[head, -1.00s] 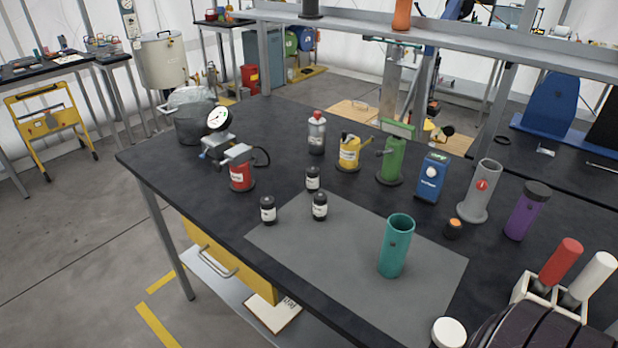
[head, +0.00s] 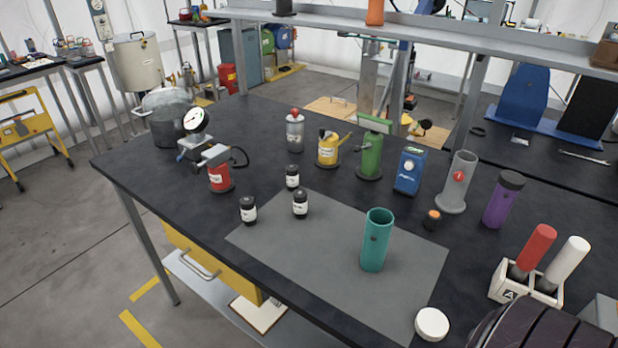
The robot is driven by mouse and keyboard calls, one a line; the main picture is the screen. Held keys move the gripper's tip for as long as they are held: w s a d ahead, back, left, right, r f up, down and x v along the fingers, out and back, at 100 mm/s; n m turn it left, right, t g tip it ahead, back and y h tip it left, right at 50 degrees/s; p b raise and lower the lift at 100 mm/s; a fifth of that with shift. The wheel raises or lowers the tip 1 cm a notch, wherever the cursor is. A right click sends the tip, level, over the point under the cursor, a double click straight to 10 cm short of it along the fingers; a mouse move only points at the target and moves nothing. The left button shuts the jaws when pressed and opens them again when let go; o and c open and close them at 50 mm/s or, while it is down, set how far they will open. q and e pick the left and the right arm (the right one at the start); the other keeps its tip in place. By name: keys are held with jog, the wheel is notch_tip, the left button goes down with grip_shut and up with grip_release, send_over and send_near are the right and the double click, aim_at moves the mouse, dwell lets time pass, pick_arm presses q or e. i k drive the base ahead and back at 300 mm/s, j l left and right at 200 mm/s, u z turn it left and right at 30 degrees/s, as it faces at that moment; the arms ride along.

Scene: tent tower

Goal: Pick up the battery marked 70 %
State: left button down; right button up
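Three small black cylinders with white labels stand upright on the dark workbench: one at the left (head: 248,211), one at the back (head: 292,177) and one at the right (head: 300,205). They look like the batteries, but the label print is too small to read, so I cannot tell which is marked 70 %. The right one stands at the edge of the grey mat (head: 340,290). Neither of my grippers is in view. A dark ribbed shape at the bottom right may be part of my arm.
A teal open tube (head: 376,242) stands on the mat. A red canister with gauge (head: 219,177), yellow oil can (head: 327,150), green can (head: 370,155), blue box (head: 409,171) and grey tube (head: 456,185) stand behind. A white lid (head: 431,324) and a holder (head: 505,283) are at right.

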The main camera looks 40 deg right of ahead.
aim_at(292, 175)
jog(key=i+j+z, duration=0.1)
jog(key=z, duration=0.4)
jog(key=j+z, duration=0.35)
jog(key=z, duration=0.15)
jog(key=j+z, duration=0.25)
jog(key=z, duration=0.25)
